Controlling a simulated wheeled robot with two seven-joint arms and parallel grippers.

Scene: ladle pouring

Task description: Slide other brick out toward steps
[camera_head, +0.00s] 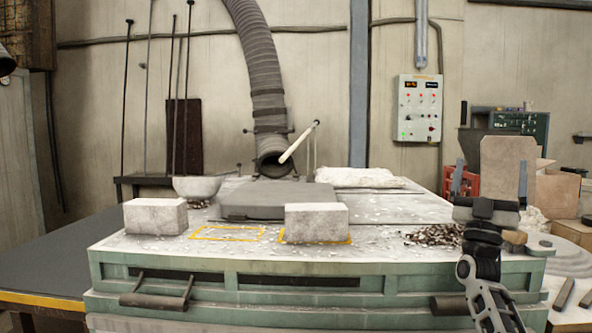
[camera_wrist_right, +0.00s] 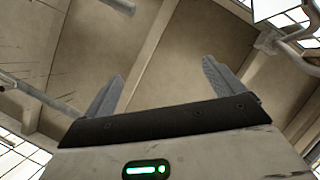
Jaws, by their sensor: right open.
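One pale grey brick (camera_head: 155,216) sits on the left part of the worktable (camera_head: 325,267), left of an empty yellow outline (camera_head: 228,234). The other pale brick (camera_head: 316,223) sits inside a second yellow outline, which it partly hides. My right gripper (camera_head: 490,176) is at the table's right end, pointing up, well to the right of both bricks. It is open. The right wrist view shows its two fingers (camera_wrist_right: 160,88) apart with nothing between them, only ceiling beyond. My left gripper is not in view.
A flat dark grey slab (camera_head: 263,201) lies behind the bricks, under a ribbed hose (camera_head: 258,65). A bowl (camera_head: 196,187) stands back left. A pile of brown scraps (camera_head: 435,236) lies near my right gripper. The table between the right brick and the scraps is mostly clear.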

